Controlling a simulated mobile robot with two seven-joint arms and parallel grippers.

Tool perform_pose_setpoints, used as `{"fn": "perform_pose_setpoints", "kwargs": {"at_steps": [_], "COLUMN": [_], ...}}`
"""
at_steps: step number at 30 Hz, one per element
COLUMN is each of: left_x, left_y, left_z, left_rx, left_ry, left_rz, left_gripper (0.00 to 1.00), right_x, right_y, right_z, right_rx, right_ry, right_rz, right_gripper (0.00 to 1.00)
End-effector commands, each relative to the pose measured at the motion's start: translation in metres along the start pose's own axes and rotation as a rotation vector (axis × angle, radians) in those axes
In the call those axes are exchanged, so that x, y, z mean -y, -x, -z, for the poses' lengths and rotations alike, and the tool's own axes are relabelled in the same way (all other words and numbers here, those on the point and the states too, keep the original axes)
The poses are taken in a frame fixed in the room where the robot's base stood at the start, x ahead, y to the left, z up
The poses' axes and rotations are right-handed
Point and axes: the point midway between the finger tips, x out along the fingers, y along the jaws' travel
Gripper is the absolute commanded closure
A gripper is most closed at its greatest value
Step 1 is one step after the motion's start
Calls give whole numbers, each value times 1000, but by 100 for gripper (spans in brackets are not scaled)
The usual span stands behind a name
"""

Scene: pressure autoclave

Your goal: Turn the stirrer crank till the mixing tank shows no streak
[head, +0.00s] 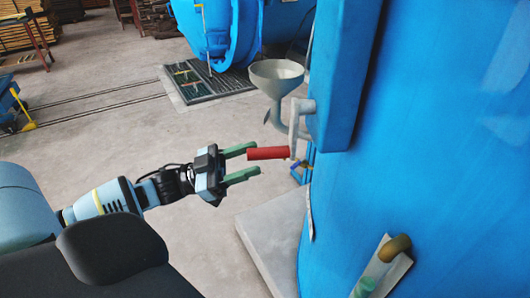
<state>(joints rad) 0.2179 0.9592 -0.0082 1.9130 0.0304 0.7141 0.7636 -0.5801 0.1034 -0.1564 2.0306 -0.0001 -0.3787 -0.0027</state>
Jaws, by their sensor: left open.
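The blue mixing tank (440,130) fills the right side of the head view. A grey crank arm (293,125) comes off the box on its left side and carries a red handle (268,153) that points left. My left gripper (249,163) is open, with its green fingers pointing right at the handle. The handle's left end lies at the fingertips, in the picture between them and closer to the upper one. I cannot tell whether they touch. No streak shows on the visible part of the tank. My right gripper is not in view.
A grey funnel (277,76) sits just above the crank. A brown-ended fitting (394,248) sticks out from the tank at lower right. A pale plinth (268,240) lies below. A blue vessel (222,35) stands behind by a floor grate (208,82).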

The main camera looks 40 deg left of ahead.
Motion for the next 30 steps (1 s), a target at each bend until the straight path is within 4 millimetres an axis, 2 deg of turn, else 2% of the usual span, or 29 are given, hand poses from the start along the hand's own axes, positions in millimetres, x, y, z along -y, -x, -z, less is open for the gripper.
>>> {"fn": "perform_pose_setpoints", "kwargs": {"at_steps": [3, 9, 22, 23, 30], "left_x": [0, 0, 0, 0, 0], "left_y": [-18, -37, -45, -45, -45], "left_z": [2, 1, 0, 0, 0], "left_rx": [-5, -2, 1, 1, 1], "left_ry": [-2, -1, 0, 0, 0], "left_rz": [-1, 1, 1, 1, 1], "left_gripper": [52, 52, 52, 54, 85], "right_x": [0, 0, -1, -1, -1], "right_y": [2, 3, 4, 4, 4], "right_z": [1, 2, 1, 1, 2], "right_rx": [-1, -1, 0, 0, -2], "right_ry": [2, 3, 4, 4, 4], "right_rz": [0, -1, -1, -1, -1], "right_gripper": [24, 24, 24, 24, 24]}}
